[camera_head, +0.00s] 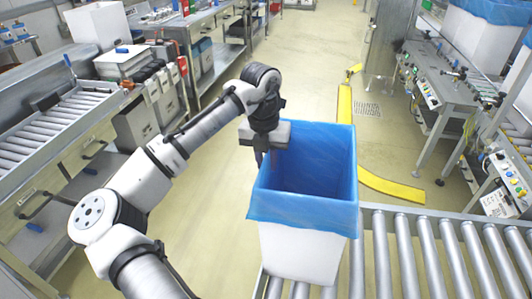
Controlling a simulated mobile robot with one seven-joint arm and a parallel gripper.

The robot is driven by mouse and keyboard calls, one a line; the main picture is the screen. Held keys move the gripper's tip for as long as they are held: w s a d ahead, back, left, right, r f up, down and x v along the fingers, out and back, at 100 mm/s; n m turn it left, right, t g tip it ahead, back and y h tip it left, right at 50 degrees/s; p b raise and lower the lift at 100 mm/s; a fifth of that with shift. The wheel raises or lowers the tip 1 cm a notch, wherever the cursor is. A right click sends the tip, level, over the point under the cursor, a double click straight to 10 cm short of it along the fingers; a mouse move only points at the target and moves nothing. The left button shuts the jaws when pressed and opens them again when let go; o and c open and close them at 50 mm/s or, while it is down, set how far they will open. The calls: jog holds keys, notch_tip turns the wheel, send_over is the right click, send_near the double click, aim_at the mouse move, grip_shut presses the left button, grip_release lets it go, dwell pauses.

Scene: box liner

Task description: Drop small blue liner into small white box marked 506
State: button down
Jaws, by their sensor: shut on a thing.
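A white box (300,254) stands upright on the roller conveyor at the lower middle. A blue liner (305,209) lines its inside and hangs over its rim, covering the upper part of the outer walls. No 506 mark is readable on the walls I see. My gripper (260,160) points down at the left rear edge of the liner's opening. It is shut on the blue liner's edge there, though the fingertips are small and partly hidden.
Conveyor rollers (433,252) run to the right of the box. Yellow floor rails (392,187) lie behind it. Another white box (480,40) with blue on top stands at the upper right. A roller bench (50,125) is at left. Floor between is clear.

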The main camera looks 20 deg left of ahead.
jog(key=shift+d+f+b, duration=0.2)
jog(key=shift+f+b, duration=0.9)
jog(key=shift+f, duration=1.5)
jog(key=shift+w+d+r+p, duration=0.1)
jog(key=shift+d+r+p, duration=0.05)
jog(key=shift+p, duration=0.2)
jog(key=c, duration=0.7)
grip_release()
jog(key=shift+r+p, duration=4.5)
jog(key=shift+r, duration=2)
